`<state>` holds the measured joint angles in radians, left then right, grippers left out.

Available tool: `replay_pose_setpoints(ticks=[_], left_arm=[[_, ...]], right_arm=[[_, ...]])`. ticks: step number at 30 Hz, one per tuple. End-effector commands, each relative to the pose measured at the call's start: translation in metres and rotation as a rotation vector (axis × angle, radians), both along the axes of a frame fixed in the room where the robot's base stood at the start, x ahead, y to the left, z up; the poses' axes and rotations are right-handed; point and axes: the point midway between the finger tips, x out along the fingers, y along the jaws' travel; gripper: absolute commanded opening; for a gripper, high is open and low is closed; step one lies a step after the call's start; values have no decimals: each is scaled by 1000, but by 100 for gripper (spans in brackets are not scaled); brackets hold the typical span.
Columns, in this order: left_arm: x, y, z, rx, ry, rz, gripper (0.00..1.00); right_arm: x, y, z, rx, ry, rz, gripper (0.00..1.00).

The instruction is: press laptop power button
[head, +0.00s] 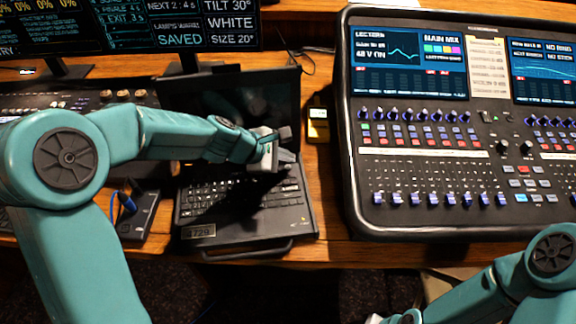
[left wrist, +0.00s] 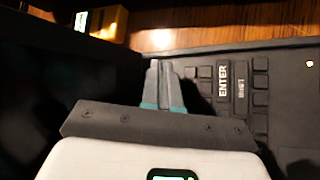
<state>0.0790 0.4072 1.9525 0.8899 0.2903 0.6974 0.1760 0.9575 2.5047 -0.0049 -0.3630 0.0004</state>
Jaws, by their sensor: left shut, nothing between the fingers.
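The black laptop (head: 190,236) lies open on the desk, its screen dark. My left gripper (head: 288,156) is over the right part of its keyboard, near the hinge. In the left wrist view the fingers (left wrist: 164,72) are together and empty, close beside the keys and the ENTER key (left wrist: 223,82). I cannot tell whether the tips touch the laptop. I cannot make out the power button for certain. Only my right arm shows at the lower right; its fingers are out of frame.
A large mixing console (head: 420,150) stands right of the laptop. A small yellow device (head: 318,125) sits between them and also shows in the left wrist view (left wrist: 107,22). A monitor (head: 130,25) stands behind. A blue cable (head: 125,203) lies to the left.

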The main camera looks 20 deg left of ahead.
Motion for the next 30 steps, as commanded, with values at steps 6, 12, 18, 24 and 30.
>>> replay_pose_setpoints(ticks=[6, 12, 18, 24, 30], left_arm=[[0, 0, 0, 0, 0, 0, 0], [0, 0, -1, 0, 0, 0, 0], [0, 0, -8, 0, 0, 0, 0], [0, 0, -8, 0, 0, 0, 0], [0, 0, -9, 0, 0, 0, 0]], right_arm=[[0, 0, 0, 0, 0, 0, 50], [0, 0, -1, 0, 0, 0, 50], [0, 0, -9, 0, 0, 0, 50], [0, 0, -9, 0, 0, 0, 50], [0, 0, -9, 0, 0, 0, 50]])
